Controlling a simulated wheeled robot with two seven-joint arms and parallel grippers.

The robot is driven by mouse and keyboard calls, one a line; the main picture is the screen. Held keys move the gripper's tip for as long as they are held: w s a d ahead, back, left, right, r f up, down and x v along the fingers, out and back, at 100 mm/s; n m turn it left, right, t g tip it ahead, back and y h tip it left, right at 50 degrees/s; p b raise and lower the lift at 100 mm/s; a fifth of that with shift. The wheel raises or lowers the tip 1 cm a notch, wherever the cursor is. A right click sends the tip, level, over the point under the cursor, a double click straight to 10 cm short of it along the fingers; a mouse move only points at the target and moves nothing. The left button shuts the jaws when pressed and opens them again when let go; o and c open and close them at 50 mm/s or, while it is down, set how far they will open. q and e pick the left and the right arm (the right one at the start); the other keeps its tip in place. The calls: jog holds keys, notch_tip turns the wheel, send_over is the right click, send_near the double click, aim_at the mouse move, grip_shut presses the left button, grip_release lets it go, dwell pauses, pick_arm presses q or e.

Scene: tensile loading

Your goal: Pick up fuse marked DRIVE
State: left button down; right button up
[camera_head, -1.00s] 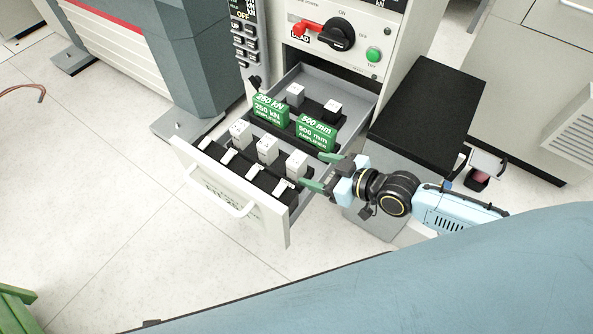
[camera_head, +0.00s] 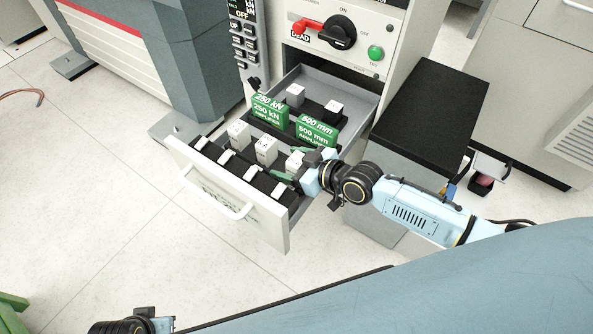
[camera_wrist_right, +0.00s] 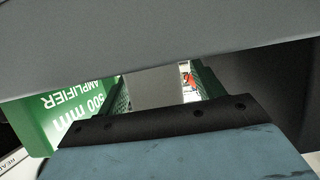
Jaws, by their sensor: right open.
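Several white block-shaped fuses stand in the open drawer (camera_head: 228,187): a left one (camera_head: 238,134), a middle one (camera_head: 265,150) and a right one (camera_head: 294,162) in front. Their markings are too small to read, so I cannot tell which says DRIVE. My right gripper (camera_head: 291,165) is open, with its green fingers at either side of the right front fuse. In the right wrist view, a pale grey block face (camera_wrist_right: 155,87) shows between the fingers; contact cannot be judged. Of my left arm, only a dark joint and light blue part show at the bottom edge.
Green 250 kN (camera_head: 268,110) and 500 mm (camera_head: 315,132) amplifier blocks stand just behind the front fuses. Two more fuses stand behind them, one left (camera_head: 295,96) and one right (camera_head: 333,108). A black-topped cabinet (camera_head: 425,110) stands right of the drawer.

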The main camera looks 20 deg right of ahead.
jog(key=c, duration=1.1)
jog(key=shift+r, duration=0.15)
